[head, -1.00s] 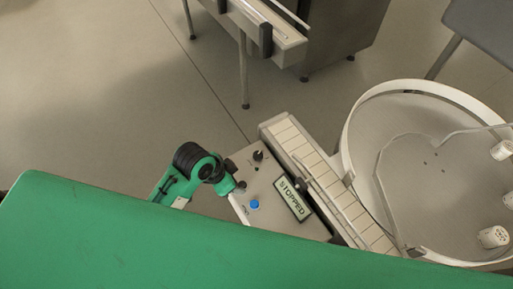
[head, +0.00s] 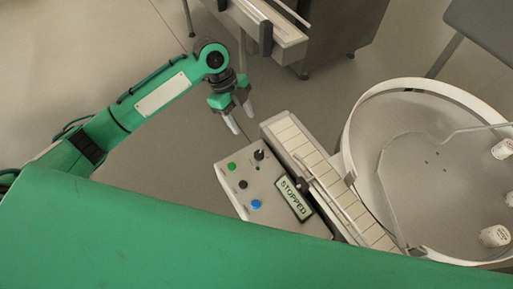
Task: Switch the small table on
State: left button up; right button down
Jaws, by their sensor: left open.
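The small round table (head: 414,140) is a pale disc with a raised rim at the right, with several white jars (head: 496,236) on it. A grey control box (head: 240,205) stands left of it, beside a conveyor. It has a green button (head: 232,166), a black knob (head: 243,184), a blue button (head: 256,204) and another black knob (head: 258,155). Its display (head: 293,198) reads "STOPPED". My left gripper (head: 242,121) is open and empty, above and beyond the box's far edge, apart from the buttons. My right gripper is out of view.
A white slatted conveyor (head: 325,180) runs between the box and the round table. Another conveyor (head: 275,28) and a grey cabinet (head: 340,30) stand at the back. A grey seat-like panel (head: 485,30) is at top right. Floor is clear at left.

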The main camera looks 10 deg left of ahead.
aim_at(258, 153)
pick_arm(q)
jog(key=p+x, duration=0.4)
jog(key=x, duration=0.8)
jog(key=shift+s+d+f, duration=0.1)
jog(key=shift+d+f, duration=0.05)
jog(key=shift+d, duration=0.05)
jog(key=shift+s+d+f, duration=0.1)
jog(key=shift+d+f, duration=0.05)
jog(key=shift+f, duration=0.35)
jog(key=c, duration=1)
